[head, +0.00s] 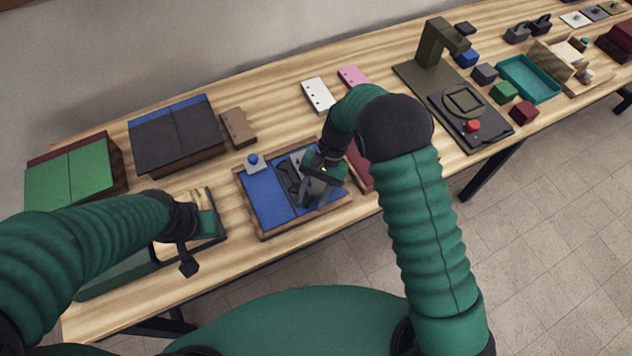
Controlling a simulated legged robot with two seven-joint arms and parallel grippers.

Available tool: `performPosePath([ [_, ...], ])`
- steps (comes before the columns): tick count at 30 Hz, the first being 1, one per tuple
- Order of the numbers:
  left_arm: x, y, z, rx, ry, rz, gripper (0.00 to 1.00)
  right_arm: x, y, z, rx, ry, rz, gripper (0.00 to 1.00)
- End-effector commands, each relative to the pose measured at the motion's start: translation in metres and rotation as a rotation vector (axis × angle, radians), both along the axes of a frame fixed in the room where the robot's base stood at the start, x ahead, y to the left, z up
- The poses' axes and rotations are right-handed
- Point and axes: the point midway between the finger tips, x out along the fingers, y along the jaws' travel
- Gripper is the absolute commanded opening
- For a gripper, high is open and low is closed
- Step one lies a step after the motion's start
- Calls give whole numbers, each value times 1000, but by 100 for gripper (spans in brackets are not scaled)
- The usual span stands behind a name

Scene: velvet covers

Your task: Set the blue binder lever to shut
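The blue binder (264,198) lies open on the table in the middle of the head view, with blue panels inside a wooden-edged frame. A dark lever mechanism (287,178) shows along its middle. My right gripper (308,188) is over the right half of the binder, close beside the mechanism. It hides part of that half, and whether it touches the lever is not clear. Its finger gap is too small to judge. My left gripper (188,262) hangs at the lower left, over the front of a green-sided box, away from the binder. Its finger opening is unclear.
A grey block with a blue knob (252,161) sits at the binder's back left edge. A red cover (358,166) lies right of it, partly behind my arm. Dark (178,138) and green (75,180) covered boxes stand left. A dark press-like stand (437,50) is farther right.

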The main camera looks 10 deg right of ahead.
Motion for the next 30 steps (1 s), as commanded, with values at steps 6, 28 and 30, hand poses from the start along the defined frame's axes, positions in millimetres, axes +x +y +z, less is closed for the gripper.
performPosePath([
  [6,0,0,-3,0,0,0,49,19,-18,43,0,-6,-2,39],
  [28,0,0,-4,0,0,0,49,56,-56,141,-2,1,-1,39],
  [30,0,0,-4,0,0,0,49,56,-56,141,-2,0,0,39],
])
